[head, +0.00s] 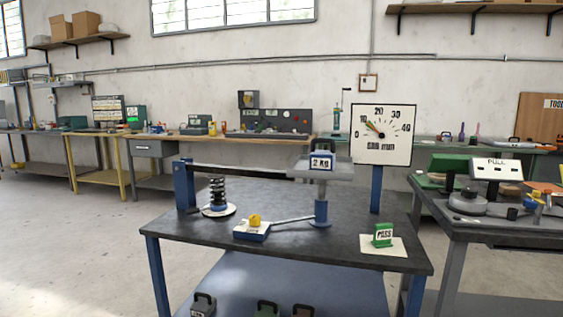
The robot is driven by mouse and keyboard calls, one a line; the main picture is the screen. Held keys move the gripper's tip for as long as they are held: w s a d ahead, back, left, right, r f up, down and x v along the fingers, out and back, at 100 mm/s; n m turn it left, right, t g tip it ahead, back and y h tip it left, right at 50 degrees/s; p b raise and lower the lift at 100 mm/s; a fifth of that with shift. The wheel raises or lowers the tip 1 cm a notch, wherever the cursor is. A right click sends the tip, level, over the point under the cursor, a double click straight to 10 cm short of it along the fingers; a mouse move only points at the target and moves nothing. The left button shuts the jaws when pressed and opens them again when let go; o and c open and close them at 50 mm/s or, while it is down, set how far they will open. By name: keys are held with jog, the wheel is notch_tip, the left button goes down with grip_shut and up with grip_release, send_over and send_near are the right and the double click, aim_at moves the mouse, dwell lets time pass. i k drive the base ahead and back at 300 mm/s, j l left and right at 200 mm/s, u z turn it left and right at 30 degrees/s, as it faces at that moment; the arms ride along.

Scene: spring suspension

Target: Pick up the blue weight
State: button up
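A block with a blue-edged "2 KG" label and a dark handle (321,162) sits on the grey platform (338,171) of the spring rig, at the right end of its dark beam. It is the only blue-marked weight I can make out. On the lower shelf (285,275), at the bottom edge, are a dark grey handled weight (203,305), a green one (267,310) and a brown one (303,312), all partly cut off. My gripper is not in view.
The dark table (290,255) carries a coil spring (217,190), a blue box with a yellow knob (252,231) and a green PASS block (383,235). A dial (383,133) stands behind. A cluttered bench (480,230) is at right. Floor at left is clear.

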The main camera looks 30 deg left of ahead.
aim_at(319, 160)
jog(key=u, duration=1.1)
